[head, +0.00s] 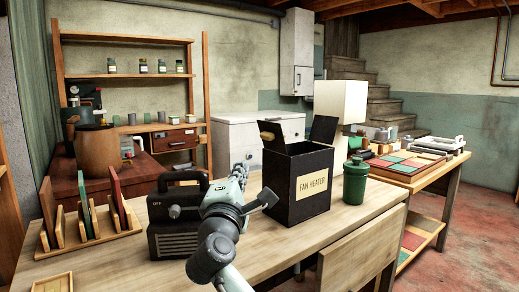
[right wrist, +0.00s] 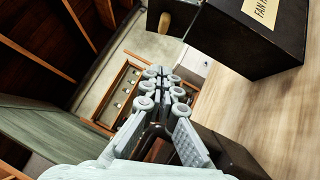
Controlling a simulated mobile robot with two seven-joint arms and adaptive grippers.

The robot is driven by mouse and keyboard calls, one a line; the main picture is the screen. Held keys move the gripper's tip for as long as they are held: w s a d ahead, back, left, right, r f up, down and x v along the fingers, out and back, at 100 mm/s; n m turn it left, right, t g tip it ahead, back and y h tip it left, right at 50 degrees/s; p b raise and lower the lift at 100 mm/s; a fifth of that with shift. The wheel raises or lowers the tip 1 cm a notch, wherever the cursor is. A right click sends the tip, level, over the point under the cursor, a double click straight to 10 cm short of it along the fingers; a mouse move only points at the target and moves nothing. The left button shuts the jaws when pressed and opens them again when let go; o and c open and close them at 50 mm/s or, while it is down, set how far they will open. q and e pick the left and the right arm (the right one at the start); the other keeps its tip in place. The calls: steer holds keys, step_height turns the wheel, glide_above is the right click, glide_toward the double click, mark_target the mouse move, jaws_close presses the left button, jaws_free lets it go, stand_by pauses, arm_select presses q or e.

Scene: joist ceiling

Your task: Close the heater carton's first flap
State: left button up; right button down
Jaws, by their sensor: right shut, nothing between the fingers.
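The black heater carton (head: 312,190) stands on the wooden bench with a "FAN HEATER" label on its front. One flap (head: 272,135) with a tan tab stands up and leans outward at its left side. Another flap (head: 324,129) stands up at the right. My right gripper (head: 242,169) is shut and empty, left of the carton and apart from it. In the right wrist view the fingers (right wrist: 163,78) are together, with the carton (right wrist: 260,35) at the upper right and the tan tab (right wrist: 165,22) beyond. The carton's inside is hidden. My left gripper is not in view.
A dark portable device (head: 175,222) with a handle stands left of my right arm, beside a wooden rack (head: 90,240) of upright panels. A green lidded canister (head: 355,180) stands close to the carton's right. A pale lamp (head: 340,100) is behind. The front bench top is mostly clear.

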steer(key=p, duration=0.1)
glide_toward(262, 136)
steer(key=w+a, duration=0.2)
steer(key=w, duration=0.1)
steer(key=shift+w+d+r+p, duration=0.2)
steer(key=shift+w+d, duration=0.3)
steer(key=shift+w+d+r+p, duration=0.15)
steer(key=shift+w+d+r, duration=0.1)
steer(key=shift+w+d, duration=0.25)
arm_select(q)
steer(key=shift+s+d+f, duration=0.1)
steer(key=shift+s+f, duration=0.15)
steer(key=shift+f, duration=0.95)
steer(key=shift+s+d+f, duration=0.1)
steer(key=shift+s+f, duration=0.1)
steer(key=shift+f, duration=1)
arm_select(e)
steer(key=shift+w+d+r, duration=0.15)
steer(key=shift+w+d, duration=0.2)
steer(key=shift+w, duration=0.05)
